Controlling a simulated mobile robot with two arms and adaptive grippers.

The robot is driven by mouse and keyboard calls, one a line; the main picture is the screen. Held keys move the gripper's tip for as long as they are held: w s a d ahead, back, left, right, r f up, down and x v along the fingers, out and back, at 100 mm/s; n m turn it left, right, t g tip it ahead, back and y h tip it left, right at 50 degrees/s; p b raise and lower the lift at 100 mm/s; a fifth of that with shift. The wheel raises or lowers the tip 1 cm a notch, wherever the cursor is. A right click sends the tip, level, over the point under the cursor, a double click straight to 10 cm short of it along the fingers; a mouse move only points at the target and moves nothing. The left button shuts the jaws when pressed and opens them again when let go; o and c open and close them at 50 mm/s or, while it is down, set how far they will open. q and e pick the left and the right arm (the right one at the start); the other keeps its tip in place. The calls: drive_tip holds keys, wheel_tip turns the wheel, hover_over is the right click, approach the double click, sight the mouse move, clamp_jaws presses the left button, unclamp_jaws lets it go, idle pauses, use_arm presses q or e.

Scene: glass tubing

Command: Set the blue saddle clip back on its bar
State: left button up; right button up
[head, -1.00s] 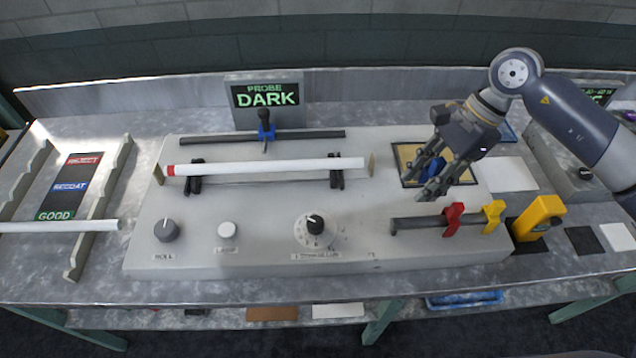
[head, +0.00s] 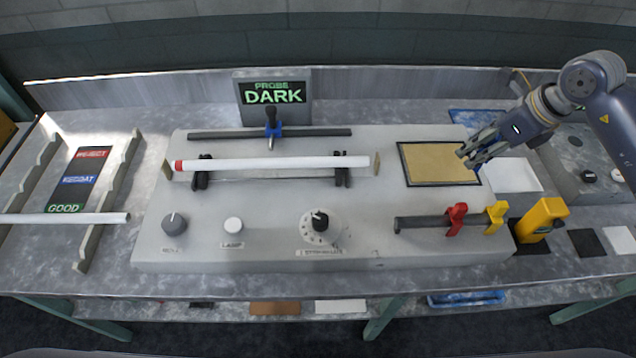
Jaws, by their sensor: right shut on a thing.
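My right gripper (head: 468,158) is shut near the right edge of the tan pad (head: 440,164), above it. The blue saddle clip is hidden by the fingers; a blue piece showed between them earlier, and the pad now looks bare. The short dark bar (head: 425,222) at the front right of the grey bench unit carries a red clip (head: 456,218) and a yellow clip (head: 495,217). Its left part is bare. My left gripper is out of view.
A white tube (head: 280,163) rests on black supports mid-bench. Behind it a blue slider with a black knob (head: 271,129) sits on a long dark bar (head: 215,134). A yellow block (head: 543,217) stands right of the short bar. Knobs (head: 174,224) line the front.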

drive_tip(key=n+g+y+p, duration=0.2)
drive_tip(key=n+g, duration=0.1)
drive_tip(key=n, duration=0.7)
hover_over(407, 219)
drive_tip(key=shift+w+d+f, duration=0.1)
drive_tip(key=shift+w+f, duration=0.15)
drive_tip(key=shift+f, duration=0.35)
drive_tip(key=shift+s+g, duration=0.25)
drive_tip(key=shift+g, duration=0.05)
drive_tip(key=shift+f+b, duration=1.1)
drive_tip(key=shift+f, duration=1.45)
wheel_tip(407, 219, down, 4)
drive_tip(key=b, duration=0.4)
drive_tip(key=shift+r, duration=0.2)
drive_tip(key=o, duration=0.8)
drive_tip(key=shift+o, duration=0.2)
